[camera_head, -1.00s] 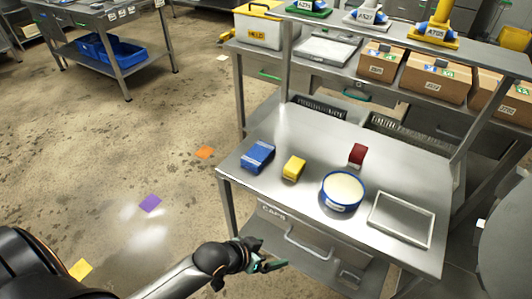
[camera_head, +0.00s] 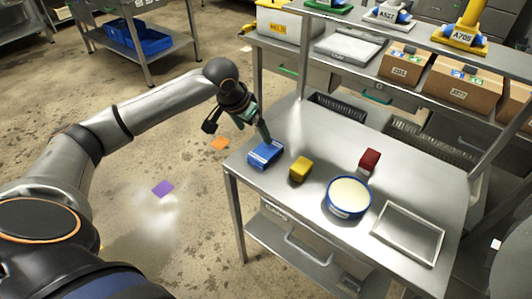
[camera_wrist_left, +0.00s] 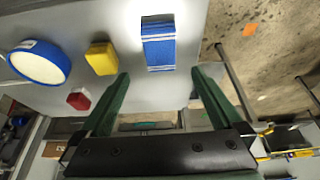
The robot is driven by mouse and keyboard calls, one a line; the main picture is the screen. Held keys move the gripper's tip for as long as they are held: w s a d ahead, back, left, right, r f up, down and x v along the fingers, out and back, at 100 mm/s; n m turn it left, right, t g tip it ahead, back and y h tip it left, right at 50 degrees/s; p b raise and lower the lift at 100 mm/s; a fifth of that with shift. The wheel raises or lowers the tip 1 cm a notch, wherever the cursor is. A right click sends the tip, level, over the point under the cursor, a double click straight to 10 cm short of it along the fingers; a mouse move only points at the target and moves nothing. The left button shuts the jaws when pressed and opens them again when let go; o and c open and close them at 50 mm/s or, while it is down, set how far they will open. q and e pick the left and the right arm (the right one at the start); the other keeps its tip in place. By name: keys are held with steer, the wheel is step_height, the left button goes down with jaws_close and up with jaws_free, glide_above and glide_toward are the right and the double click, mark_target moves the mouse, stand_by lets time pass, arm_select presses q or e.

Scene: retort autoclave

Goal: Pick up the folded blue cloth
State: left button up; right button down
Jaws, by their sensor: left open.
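The folded blue cloth (camera_head: 265,154) lies at the left end of the steel table (camera_head: 318,190). It has white stripes, and in the left wrist view it (camera_wrist_left: 158,50) lies ahead of the fingers, toward the right one. My left gripper (camera_head: 259,135) reaches in from the left, just above and behind the cloth. In the left wrist view its green fingers (camera_wrist_left: 162,76) are apart with nothing between them. I cannot tell from the head view whether a finger touches the cloth. My right gripper is not in view.
A yellow block (camera_head: 300,168) lies close to the right of the cloth. A red block (camera_head: 370,160), a round blue-rimmed tub (camera_head: 348,197) and a flat metal tray (camera_head: 408,232) sit farther right. A raised shelf with cardboard boxes (camera_head: 462,88) stands behind.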

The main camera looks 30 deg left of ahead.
mark_target(266, 149)
arm_select(q)
steer(key=x, duration=1.2)
steer(key=shift+w, duration=0.15)
steer(key=c, duration=1.3)
steer(key=shift+r, duration=0.15)
steer(key=shift+r, duration=0.25)
step_height(266, 149, up, 2)
steer(key=shift+w+r, duration=0.1)
steer(key=s+d+r, duration=0.2)
steer(key=s+r, duration=0.1)
steer(key=s, duration=0.1)
steer(key=s+d+r, duration=0.2)
steer(key=s+r, duration=0.1)
steer(key=s, duration=0.1)
steer(key=s+d+r, duration=0.2)
steer(key=s+r, duration=0.2)
steer(key=s, duration=0.1)
